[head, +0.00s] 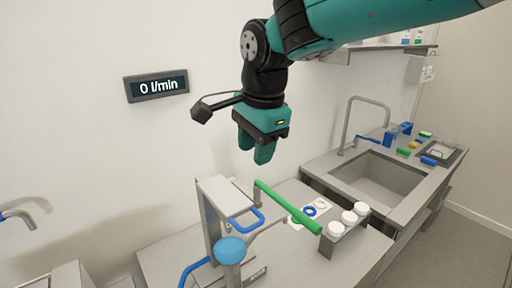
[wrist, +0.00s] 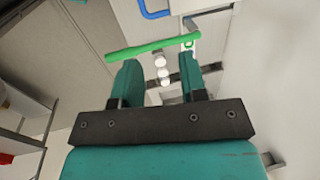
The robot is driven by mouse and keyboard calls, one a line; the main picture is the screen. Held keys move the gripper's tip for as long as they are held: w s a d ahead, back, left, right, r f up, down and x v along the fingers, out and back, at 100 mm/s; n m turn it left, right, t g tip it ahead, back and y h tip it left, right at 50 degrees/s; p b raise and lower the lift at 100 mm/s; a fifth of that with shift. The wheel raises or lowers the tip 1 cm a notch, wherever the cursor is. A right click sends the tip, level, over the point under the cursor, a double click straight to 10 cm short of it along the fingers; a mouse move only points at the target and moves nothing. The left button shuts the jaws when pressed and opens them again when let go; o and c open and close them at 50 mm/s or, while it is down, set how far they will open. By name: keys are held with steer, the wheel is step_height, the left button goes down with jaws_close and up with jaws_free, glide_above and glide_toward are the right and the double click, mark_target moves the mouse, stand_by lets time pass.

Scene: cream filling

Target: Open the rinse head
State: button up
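I cannot tell for certain which part is the rinse head. A grey fixture (head: 211,215) stands on the near counter with a blue loop handle (head: 246,220) and a blue round cap (head: 230,249) at its front. A long green bar (head: 287,207) slants beside it to the right; the green bar also crosses beyond the fingers in the wrist view (wrist: 150,48). The blue handle shows at the top of the wrist view (wrist: 154,12). My gripper (head: 255,152) hangs above and behind the fixture, apart from it. Its fingers are spread and empty in the wrist view (wrist: 160,68).
A wall display (head: 158,86) reads 0 l/min. Several white-topped pots (head: 348,217) stand in a grey rack right of the green bar. A sink (head: 376,182) with a tall tap (head: 349,122) lies further right. The air around my gripper is clear.

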step_height(320, 180, up, 2)
steer(key=shift+r+p, duration=0.25)
steer(key=shift+p, duration=0.55)
